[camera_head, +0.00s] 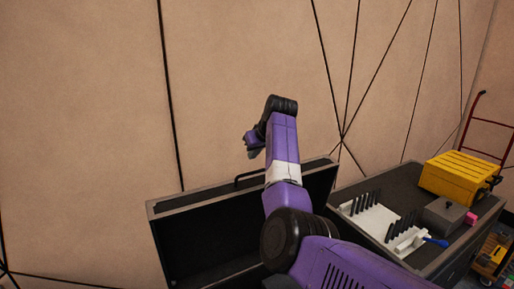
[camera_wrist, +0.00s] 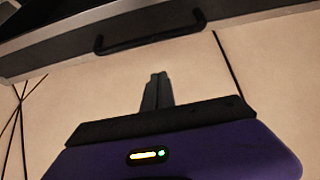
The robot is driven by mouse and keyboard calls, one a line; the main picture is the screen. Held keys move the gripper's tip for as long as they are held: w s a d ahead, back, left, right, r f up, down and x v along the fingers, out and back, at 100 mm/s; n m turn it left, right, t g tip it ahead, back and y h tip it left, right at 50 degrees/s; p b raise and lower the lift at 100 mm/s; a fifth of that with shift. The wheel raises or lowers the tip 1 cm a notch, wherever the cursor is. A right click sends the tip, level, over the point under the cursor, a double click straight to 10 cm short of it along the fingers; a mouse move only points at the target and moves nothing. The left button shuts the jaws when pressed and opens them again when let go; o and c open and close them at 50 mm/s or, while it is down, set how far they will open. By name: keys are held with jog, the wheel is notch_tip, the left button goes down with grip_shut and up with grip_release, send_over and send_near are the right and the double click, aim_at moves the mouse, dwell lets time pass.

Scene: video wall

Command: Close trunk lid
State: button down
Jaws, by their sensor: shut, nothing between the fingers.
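The trunk lid (camera_head: 208,196) stands raised against the tan wall, its dark inner side facing me and a black handle (camera_head: 240,179) on its far edge. The trunk body is mostly below the picture or hidden. My arm reaches up across the lid's right half. My gripper (camera_head: 251,148) is above the lid's edge, apart from it, shut and empty. In the wrist view my gripper (camera_wrist: 158,78) shows its fingers together in front of the wall. The lid (camera_wrist: 65,45) and its handle (camera_wrist: 150,38) cross the top of that view, beyond the fingertips.
A dark cabinet (camera_head: 375,178) stands to the right, bearing a white tool rack (camera_head: 372,219), a grey box (camera_head: 441,214) and a yellow case (camera_head: 458,177). A red hand truck (camera_head: 479,127) leans behind it. The wall to the upper left is clear.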

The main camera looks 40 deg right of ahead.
jog(key=shift+x, duration=1.45)
jog(key=shift+s+a+f+p, duration=0.2)
jog(key=shift+s+f+p, duration=0.05)
jog(key=shift+s, duration=0.35)
jog(key=shift+s+a+f+p, duration=0.15)
jog(key=shift+s+f+p, duration=0.1)
jog(key=shift+s, duration=0.35)
jog(key=shift+s+a+f+p, duration=0.2)
jog(key=shift+s+f, duration=0.05)
jog(key=shift+s, duration=0.35)
